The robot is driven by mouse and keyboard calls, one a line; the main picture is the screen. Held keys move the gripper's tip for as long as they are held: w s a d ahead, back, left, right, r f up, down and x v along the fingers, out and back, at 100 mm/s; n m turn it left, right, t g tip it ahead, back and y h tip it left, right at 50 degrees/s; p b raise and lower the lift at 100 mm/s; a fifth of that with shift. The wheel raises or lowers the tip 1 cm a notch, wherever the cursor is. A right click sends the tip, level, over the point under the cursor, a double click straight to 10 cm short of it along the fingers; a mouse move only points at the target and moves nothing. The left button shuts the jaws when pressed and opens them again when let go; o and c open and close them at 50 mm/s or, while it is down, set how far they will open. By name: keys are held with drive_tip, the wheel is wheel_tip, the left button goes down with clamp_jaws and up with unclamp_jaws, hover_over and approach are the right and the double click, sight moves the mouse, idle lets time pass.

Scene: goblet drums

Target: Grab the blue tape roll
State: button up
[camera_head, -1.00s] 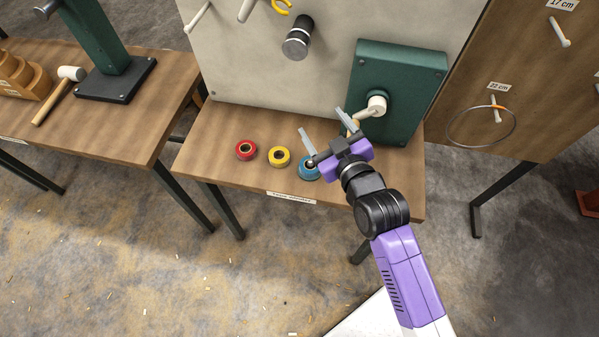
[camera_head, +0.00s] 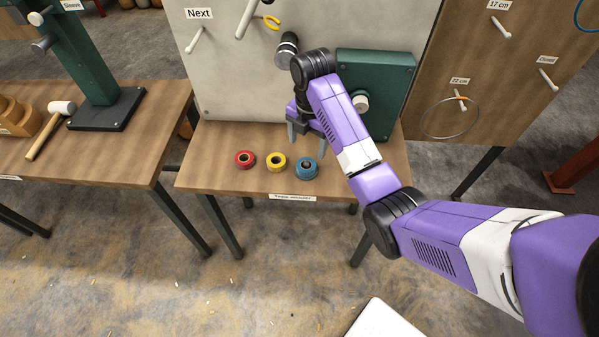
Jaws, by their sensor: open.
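The blue tape roll (camera_head: 305,176) lies flat on the wooden table (camera_head: 220,178), at the right end of a row of three rolls near the front edge. Its top and hole are in plain view. My gripper (camera_head: 308,143) points down with its two grey fingers spread, just behind the blue roll in the picture. It is open and empty, and its height above the table is hard to tell. My purple arm covers part of the gripper body.
A yellow tape roll (camera_head: 276,168) lies close left of the blue one, and a red roll (camera_head: 244,165) further left. A green box (camera_head: 392,75) with a white knob stands behind on the right. A pale upright board (camera_head: 235,85) closes the back.

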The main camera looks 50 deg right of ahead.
sight(306, 162)
drive_tip(key=shift+s+a+n+g, duration=0.2)
drive_tip(key=shift+s+n+g, duration=0.1)
drive_tip(key=shift+s+n, duration=0.4)
drive_tip(key=shift+w+a+f+p, duration=0.15)
drive_tip(key=shift+f+p, duration=0.1)
drive_tip(key=shift+f, duration=1.05)
drive_tip(key=shift+w+a+f+p, duration=0.1)
drive_tip(key=shift+f+p, duration=0.15)
drive_tip(key=shift+f, duration=1.05)
drive_tip(key=shift+w+a+f+p, duration=0.15)
drive_tip(key=shift+f+p, duration=0.1)
drive_tip(key=shift+f, duration=1.05)
drive_tip(key=c, duration=1.6)
drive_tip(key=shift+c, duration=0.2)
